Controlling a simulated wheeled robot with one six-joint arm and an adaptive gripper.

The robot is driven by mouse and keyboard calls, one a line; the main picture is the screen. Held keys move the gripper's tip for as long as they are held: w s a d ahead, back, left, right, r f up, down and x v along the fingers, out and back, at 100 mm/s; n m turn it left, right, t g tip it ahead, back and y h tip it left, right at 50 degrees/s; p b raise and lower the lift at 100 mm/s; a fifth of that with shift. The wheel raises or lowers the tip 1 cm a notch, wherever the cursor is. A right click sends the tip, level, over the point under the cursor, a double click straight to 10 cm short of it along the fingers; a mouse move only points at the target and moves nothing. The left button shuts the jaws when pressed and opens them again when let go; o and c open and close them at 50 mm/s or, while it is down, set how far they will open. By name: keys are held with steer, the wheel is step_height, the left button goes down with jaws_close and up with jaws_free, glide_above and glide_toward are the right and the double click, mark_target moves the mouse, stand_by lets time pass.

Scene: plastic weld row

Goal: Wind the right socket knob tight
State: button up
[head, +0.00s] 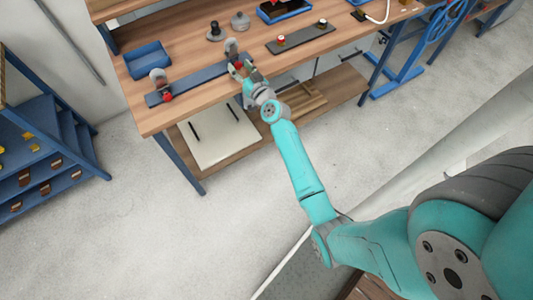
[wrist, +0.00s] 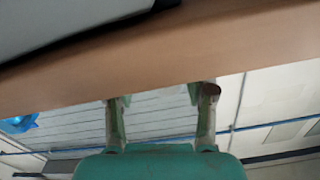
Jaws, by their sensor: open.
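A dark blue rail (head: 200,78) lies along the front of the wooden bench, with a grey upright socket near each end. The right socket (head: 231,46) has a red knob (head: 239,65) low on its front side. The left socket (head: 157,76) has a similar red knob (head: 168,97). My gripper (head: 241,72) is at the right socket knob, its fingers partly covering it; contact cannot be told. In the wrist view my gripper (wrist: 160,97) has its two fingers wide apart with nothing visible between them. A small dark reddish round shape shows at the right fingertip.
The wooden bench (head: 190,58) also holds a blue tray (head: 148,58), two grey round pieces, and a dark plate (head: 283,45) with two small knobs. Its front edge crosses the wrist view. A lower shelf (head: 305,100) is underneath. Grey floor in front is clear.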

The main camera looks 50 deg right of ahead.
steer(key=n, duration=0.4)
steer(key=shift+a, duration=0.1)
steer(key=s+a+f, duration=0.1)
steer(key=s+a, duration=0.4)
steer(key=s, duration=0.4)
steer(key=s+a+f+g, duration=0.1)
steer(key=s+a+f, duration=0.1)
steer(key=s+a, duration=0.4)
steer(key=s+a+f+y, duration=0.1)
steer(key=s+a, duration=0.4)
steer(key=s, duration=0.7)
steer(key=shift+s+a+f+g, duration=0.2)
steer(key=shift+a+f+g, duration=0.2)
steer(key=shift+f, duration=0.25)
steer(key=s+a+r+y, duration=0.1)
steer(key=s+a+r, duration=0.2)
steer(key=s, duration=0.4)
steer(key=s+a+r+n+y, duration=0.1)
steer(key=s+a+r, duration=0.2)
steer(key=s, duration=0.4)
steer(key=s+a+r+y, duration=0.2)
steer(key=s+a+r, duration=0.1)
steer(key=s, duration=0.4)
steer(key=shift+s+a+r+n+g, duration=0.25)
steer(key=shift+s+r+n+g, duration=0.15)
steer(key=shift+r, duration=0.45)
